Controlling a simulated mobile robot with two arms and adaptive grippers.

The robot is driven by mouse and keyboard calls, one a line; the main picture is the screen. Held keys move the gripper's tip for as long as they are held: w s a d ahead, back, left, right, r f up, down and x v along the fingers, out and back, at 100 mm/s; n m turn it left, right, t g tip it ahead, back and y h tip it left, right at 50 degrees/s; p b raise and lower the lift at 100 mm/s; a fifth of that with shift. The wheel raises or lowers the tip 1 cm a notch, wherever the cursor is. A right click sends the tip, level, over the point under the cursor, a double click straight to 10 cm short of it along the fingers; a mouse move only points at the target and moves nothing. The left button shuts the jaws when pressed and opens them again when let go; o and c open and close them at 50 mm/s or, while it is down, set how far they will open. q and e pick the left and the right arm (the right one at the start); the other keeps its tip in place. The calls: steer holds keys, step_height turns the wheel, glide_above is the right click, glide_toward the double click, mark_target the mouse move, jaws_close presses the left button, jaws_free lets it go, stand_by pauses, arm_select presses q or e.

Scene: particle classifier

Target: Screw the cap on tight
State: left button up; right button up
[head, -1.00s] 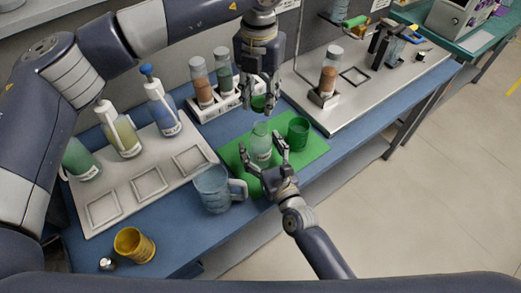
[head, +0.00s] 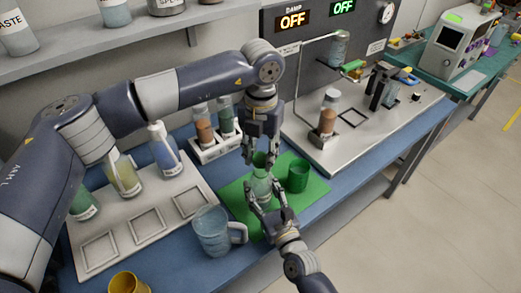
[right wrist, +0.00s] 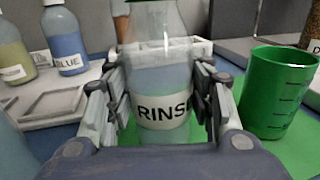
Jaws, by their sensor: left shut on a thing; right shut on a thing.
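In the right wrist view the bottle (right wrist: 160,75) has a white label beginning "RINS". My right gripper (head: 264,204) is shut on its body, one finger on each side, as the right wrist view shows (right wrist: 163,95). My left gripper (head: 259,153), pointing down, is shut on a green cap (head: 260,160) directly at the bottle's mouth. The fingers partly hide the cap, and I cannot tell whether it is seated on the neck.
A green beaker (head: 298,175) stands close to the right of the bottle. A clear jug (head: 211,231) stands at the mat's left front. A white rack (head: 213,150) with brown and green vials is behind left. A tray (head: 150,220) holds several wash bottles. A yellow cup (head: 127,284) is at front left.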

mark_target(260, 181)
arm_select(q)
steer(key=shift+f, duration=0.2)
stand_by(0.4)
steer(key=shift+f, duration=0.8)
steer(key=shift+f, duration=0.55)
